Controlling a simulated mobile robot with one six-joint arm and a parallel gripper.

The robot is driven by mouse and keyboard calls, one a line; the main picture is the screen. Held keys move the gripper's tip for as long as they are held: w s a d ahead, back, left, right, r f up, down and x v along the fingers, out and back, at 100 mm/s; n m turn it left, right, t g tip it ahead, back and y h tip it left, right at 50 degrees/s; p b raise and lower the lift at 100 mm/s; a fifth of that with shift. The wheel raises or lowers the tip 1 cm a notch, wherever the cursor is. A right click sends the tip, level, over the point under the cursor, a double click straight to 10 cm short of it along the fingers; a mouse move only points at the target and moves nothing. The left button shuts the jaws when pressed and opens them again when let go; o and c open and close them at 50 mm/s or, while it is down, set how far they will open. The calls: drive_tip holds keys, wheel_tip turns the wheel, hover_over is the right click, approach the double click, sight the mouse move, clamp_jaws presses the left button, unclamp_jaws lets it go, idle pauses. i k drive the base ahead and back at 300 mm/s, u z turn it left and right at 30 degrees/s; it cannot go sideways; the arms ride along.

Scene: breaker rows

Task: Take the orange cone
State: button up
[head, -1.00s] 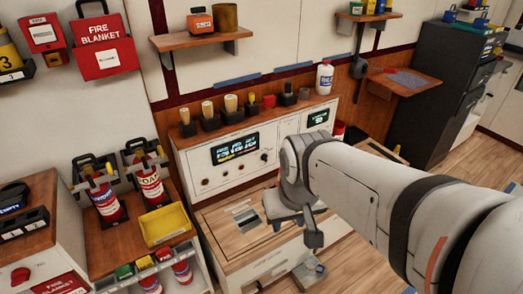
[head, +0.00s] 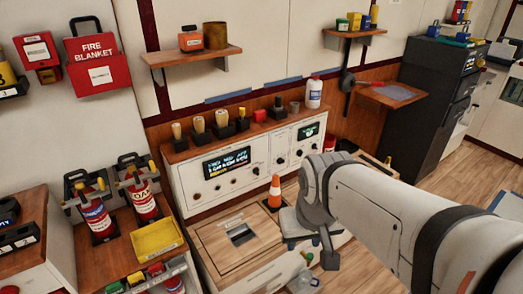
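The orange cone (head: 276,189) stands upright on a dark square base, on the light wooden-topped low cabinet (head: 215,235) in front of the white control panel. It has a pale band, and its right lower side is close to my arm in the picture. My gripper (head: 312,240) is just right of and below the cone, pointing downward. It appears apart from the cone. Its fingers are small and partly hidden by my wrist, so their opening cannot be told.
The control panel (head: 232,165) with knobs and several stamps on its ledge stands behind the cone. A white bottle (head: 314,92) is on its right end. A yellow tray (head: 157,238) and red extinguishers (head: 141,200) are at left. Wooden floor lies open at right.

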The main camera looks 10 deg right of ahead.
sight(273, 204)
drive_tip(key=z, duration=0.05)
drive_tip(key=i, duration=0.5)
drive_tip(key=z, duration=0.7)
drive_tip(key=k, duration=0.8)
drive_tip(key=u, duration=0.35)
drive_tip(key=i, duration=1)
drive_tip(key=u, duration=0.05)
